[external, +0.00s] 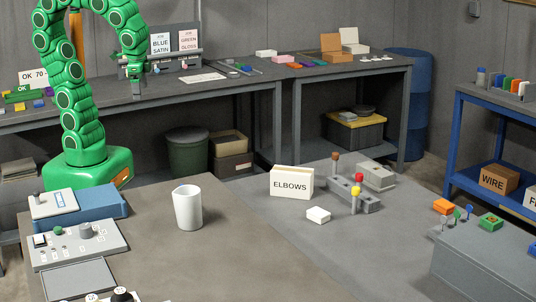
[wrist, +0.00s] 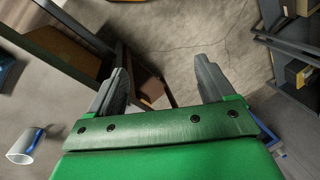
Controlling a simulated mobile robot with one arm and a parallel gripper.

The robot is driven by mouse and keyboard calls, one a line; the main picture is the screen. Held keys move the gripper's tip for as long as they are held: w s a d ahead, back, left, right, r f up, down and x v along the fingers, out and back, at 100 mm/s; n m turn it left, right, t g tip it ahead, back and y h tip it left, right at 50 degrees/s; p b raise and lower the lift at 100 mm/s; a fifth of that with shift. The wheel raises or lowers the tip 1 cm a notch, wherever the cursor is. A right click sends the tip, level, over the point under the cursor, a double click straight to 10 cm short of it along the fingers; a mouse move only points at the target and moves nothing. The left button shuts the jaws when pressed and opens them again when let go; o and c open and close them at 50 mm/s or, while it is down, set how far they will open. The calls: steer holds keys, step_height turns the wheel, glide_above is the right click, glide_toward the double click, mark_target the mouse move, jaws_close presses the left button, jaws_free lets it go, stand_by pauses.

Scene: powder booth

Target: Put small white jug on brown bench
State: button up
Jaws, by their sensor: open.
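The small white jug (external: 187,208) stands upright on the brown bench (external: 250,262) in the foreground, right of the grey control panel. In the wrist view the white jug (wrist: 26,146) shows at the lower left, well outside my fingers, with blue visible at its rim. My gripper (external: 138,90) is raised at the upper left in the external view, in front of the back bench and far from the jug. In the wrist view my gripper (wrist: 162,66) is open, with nothing between its fingers.
A control panel (external: 80,245) and a blue box (external: 100,208) lie left of the jug. Right of the brown surface, a grey area holds an ELBOWS box (external: 291,182), a small white block (external: 318,215) and a grey fixture with coloured knobs (external: 352,192). The brown bench's front middle is clear.

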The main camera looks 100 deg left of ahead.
steer(key=w+d+r+n+t+y, duration=0.2)
steer(key=w, duration=0.6)
steer(key=w+d+r+n+t+y, duration=0.1)
steer(key=w+d+y, duration=0.1)
steer(key=w, duration=0.6)
steer(key=w+d+t+y, duration=0.2)
steer(key=w+d+t, duration=0.2)
steer(key=w+d, duration=0.8)
steer(key=d+f+m+t+h, duration=0.1)
steer(key=d+f+t+h, duration=0.15)
steer(key=d, duration=1.15)
steer(key=d+f+t+h, duration=0.15)
steer(key=d+t, duration=0.25)
steer(key=d, duration=1.1)
glide_toward(183, 208)
steer(key=a, duration=0.1)
steer(key=w+a+f, duration=0.1)
steer(key=shift+a+f+g+y, duration=0.15)
steer(key=shift+a+g+y, duration=0.15)
steer(key=shift+y, duration=0.1)
steer(key=shift+w+f, duration=0.25)
steer(key=shift+f, duration=0.2)
steer(key=shift+a+x, duration=0.1)
steer(key=shift+x, duration=1.75)
steer(key=shift+a+x, duration=0.15)
steer(key=shift+x, duration=1.75)
steer(key=shift+s, duration=0.15)
